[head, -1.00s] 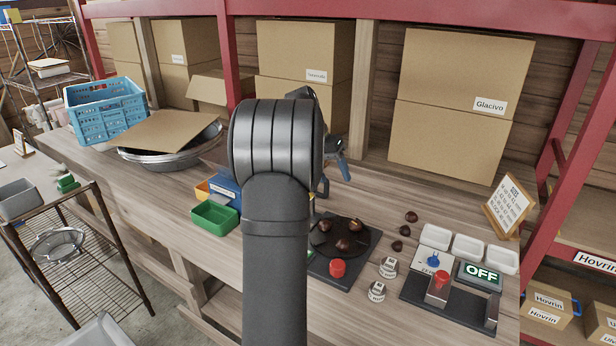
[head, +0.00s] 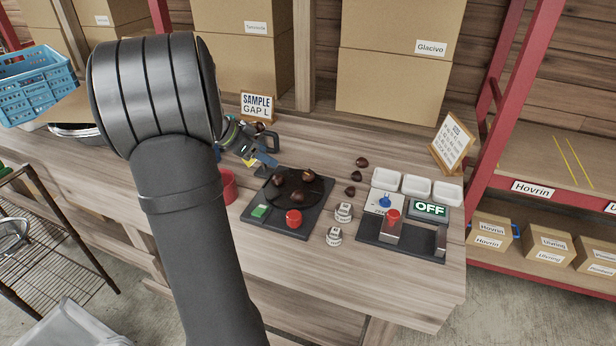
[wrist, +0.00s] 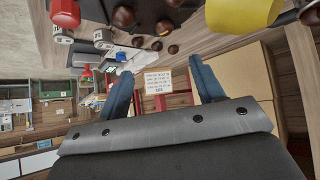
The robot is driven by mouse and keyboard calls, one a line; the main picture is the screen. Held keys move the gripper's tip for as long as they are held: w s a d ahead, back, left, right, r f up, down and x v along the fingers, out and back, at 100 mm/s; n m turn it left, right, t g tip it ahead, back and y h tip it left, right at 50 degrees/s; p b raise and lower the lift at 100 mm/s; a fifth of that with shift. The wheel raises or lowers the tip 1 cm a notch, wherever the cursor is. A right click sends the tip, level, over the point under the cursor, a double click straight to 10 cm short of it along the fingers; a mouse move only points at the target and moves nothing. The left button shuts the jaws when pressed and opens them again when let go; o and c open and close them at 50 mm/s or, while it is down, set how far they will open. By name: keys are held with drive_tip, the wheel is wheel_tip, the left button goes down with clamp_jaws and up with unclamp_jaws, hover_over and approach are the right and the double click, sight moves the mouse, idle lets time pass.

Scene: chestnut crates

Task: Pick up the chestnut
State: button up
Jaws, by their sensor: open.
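Three brown chestnuts lie on a dark round plate (head: 318,187) set in a black base: a left one (head: 278,180), a back one (head: 308,175) and a front one (head: 297,196). Three more lie in a loose row on the bench to the right, the middle one (head: 356,177) among them. My gripper (head: 262,161) is open with blue fingers, just behind and left of the plate, holding nothing that I can see. In the wrist view the open fingers (wrist: 162,88) have no chestnut between them; several chestnuts, such as one near the top edge (wrist: 124,16), lie beyond them.
A red button (head: 293,218) and a green button (head: 259,211) sit on the base's front. Small weights (head: 343,211), white trays (head: 417,186) and a device reading OFF (head: 429,209) stand to the right. A red cup (head: 228,187) is left; a SAMPLE sign (head: 258,106) stands behind.

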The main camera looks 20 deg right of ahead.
approach(305, 174)
drive_tip(key=d+f, duration=0.1)
drive_tip(key=s+d+f, duration=0.1)
drive_tip(key=f, duration=0.1)
drive_tip(key=shift+d+f, duration=0.15)
drive_tip(key=shift+d, duration=0.05)
drive_tip(key=shift+w+d+r+x, duration=0.1)
drive_tip(key=shift+w+x, duration=0.05)
drive_tip(key=shift+x, duration=0.75)
drive_tip(key=shift+w+d+r+x, duration=0.1)
drive_tip(key=shift+w+x, duration=0.1)
drive_tip(key=shift+x, duration=0.7)
drive_tip(key=shift+w+r+x, duration=0.1)
drive_tip(key=shift+w+x, duration=0.05)
drive_tip(key=shift+x, duration=0.75)
drive_tip(key=c, duration=1)
